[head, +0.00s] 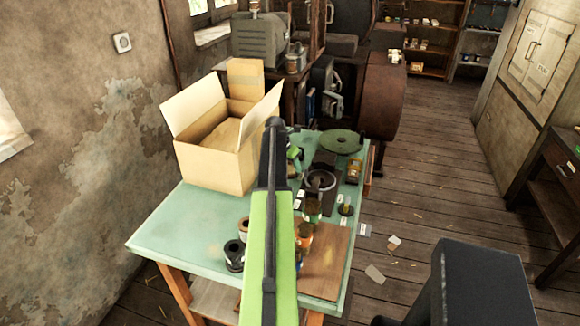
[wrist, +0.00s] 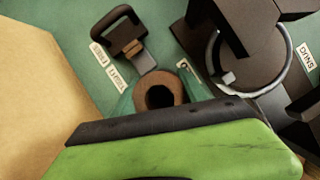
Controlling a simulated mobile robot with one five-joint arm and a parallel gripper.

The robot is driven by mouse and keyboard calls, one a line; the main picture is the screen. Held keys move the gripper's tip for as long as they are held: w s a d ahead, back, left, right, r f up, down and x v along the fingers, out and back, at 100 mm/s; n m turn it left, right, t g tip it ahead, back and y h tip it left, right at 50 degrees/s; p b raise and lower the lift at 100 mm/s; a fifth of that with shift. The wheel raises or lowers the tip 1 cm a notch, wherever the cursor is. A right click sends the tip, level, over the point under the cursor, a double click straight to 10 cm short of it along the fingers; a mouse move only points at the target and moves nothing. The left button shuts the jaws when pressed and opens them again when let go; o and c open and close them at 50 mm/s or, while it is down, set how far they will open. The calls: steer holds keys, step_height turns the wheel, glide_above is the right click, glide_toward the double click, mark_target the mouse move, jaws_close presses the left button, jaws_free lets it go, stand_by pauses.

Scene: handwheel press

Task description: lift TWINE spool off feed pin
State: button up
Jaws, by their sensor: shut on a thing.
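In the wrist view a spool (wrist: 171,83) with a brown ring-shaped core and dark centre hole sits against the black edge of my gripper (wrist: 165,118). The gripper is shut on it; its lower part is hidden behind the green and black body. I cannot read a TWINE label on it, nor see a feed pin under it or tell whether it is clear of one. In the head view my gripper (head: 294,158) is over the table's far half, partly hidden by my arm, and the held spool is not clear there.
The green table (head: 190,225) carries an open cardboard box (head: 210,165) left of my gripper and a dark press with a ring handwheel (head: 320,180) to its right. Dark spools (head: 234,255), jars (head: 305,235) and a wooden board (head: 326,270) are nearer.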

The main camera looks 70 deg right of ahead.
step_height(320, 180, up, 5)
steer(key=p, duration=0.5)
steer(key=s+a+r+p, duration=0.5)
steer(key=s+r+p, duration=0.1)
steer(key=s, duration=0.4)
steer(key=shift+s+a, duration=0.2)
steer(key=shift+s, duration=0.05)
